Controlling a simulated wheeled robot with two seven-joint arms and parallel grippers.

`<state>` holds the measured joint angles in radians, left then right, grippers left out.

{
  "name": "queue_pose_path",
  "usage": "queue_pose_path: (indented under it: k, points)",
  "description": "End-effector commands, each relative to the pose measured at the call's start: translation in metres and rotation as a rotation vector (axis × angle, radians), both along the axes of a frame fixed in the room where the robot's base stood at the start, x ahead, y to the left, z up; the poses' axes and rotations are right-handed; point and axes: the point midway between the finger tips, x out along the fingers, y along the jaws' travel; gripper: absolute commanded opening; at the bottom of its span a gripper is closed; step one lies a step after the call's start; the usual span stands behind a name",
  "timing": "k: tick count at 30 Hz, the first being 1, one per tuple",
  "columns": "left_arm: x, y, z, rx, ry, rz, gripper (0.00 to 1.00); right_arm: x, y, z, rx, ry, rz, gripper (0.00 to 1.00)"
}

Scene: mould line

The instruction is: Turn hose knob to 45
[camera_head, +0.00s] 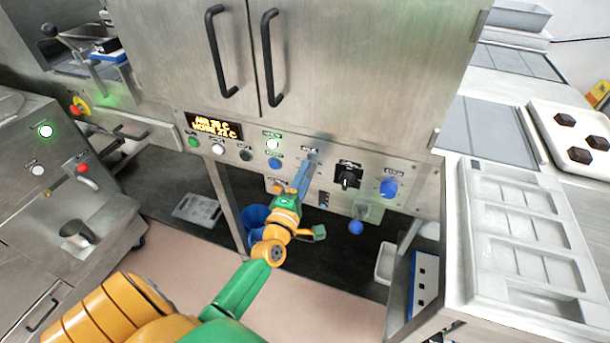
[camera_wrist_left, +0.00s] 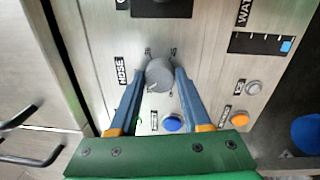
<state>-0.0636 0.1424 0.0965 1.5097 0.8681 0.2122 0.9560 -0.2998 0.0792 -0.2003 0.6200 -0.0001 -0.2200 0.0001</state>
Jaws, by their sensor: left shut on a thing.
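The hose knob (camera_wrist_left: 159,74) is a round grey knob on the steel control panel (camera_head: 225,153). It sits beside the HOSE label (camera_wrist_left: 122,71) in the left wrist view, with small tick marks around it. My left gripper (camera_head: 306,166) reaches up to the panel, and its blue fingers (camera_wrist_left: 160,78) are shut on the knob from both sides. In the head view the fingers mostly hide the knob. I cannot read which mark it points to. My right gripper is in neither view.
A black switch (camera_head: 348,177) and a blue knob (camera_head: 388,188) lie to the right on the panel. A lit display (camera_head: 214,127) and several buttons lie to the left. Cabinet doors with black handles (camera_head: 269,60) are above. A mould tray (camera_head: 520,240) stands at the right.

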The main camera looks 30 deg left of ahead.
Motion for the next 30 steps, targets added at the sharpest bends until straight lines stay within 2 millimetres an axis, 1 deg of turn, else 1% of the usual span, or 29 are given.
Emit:
queue_pose_path:
  k: [30]
  points:
    - [0.000,0.003,0.002,0.938,0.220,0.004,0.00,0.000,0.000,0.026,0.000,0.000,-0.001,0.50]
